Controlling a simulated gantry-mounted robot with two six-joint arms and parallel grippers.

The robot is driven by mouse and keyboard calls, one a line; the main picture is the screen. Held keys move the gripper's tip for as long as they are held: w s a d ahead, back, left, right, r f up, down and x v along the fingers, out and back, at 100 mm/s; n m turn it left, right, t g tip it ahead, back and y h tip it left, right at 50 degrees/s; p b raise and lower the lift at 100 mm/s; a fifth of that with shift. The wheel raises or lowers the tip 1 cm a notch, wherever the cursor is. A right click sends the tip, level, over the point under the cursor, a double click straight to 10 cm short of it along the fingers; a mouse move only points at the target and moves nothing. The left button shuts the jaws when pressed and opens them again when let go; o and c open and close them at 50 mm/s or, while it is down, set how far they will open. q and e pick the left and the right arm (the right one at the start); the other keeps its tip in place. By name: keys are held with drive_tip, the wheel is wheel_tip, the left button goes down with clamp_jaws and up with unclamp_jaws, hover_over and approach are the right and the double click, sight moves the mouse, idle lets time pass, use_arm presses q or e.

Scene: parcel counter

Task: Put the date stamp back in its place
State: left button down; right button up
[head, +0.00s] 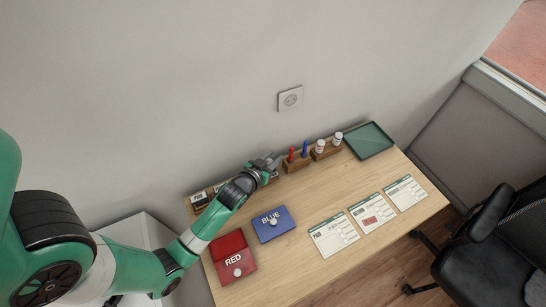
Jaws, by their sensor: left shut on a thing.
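My left gripper (272,161) is over the back edge of the counter, left of a small wooden rack. It is shut on what looks like the date stamp, which is mostly hidden by the fingers and wrist, so its shape and tilt are unclear. A second wooden rack (204,198) with small labelled places stands at the back left, partly covered by my left arm. I cannot tell which place belongs to the date stamp. My right gripper is out of view.
The wooden pen rack (291,166) holds a red and a blue upright item. Beside it, a wooden holder (327,153) carries two white-capped bottles. A green tray (370,141) is at the back right. Red (233,258) and blue (273,224) pads and several printed forms (334,235) lie in front.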

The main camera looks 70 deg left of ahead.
use_arm(q)
drive_tip(key=shift+f+b, duration=0.4)
drive_tip(key=shift+f, duration=0.15)
drive_tip(key=c, duration=0.8)
unclamp_jaws()
drive_tip(key=shift+s+d+r+p, duration=0.3)
drive_tip(key=shift+s+r+p, duration=0.05)
drive_tip(key=shift+p, duration=0.2)
drive_tip(key=shift+p+v, duration=1.05)
drive_tip(key=shift+v, duration=0.95)
drive_tip(key=o, duration=0.6)
drive_tip(key=shift+f, duration=0.1)
drive_tip(key=shift+c, duration=0.2)
drive_tip(key=shift+s, duration=0.1)
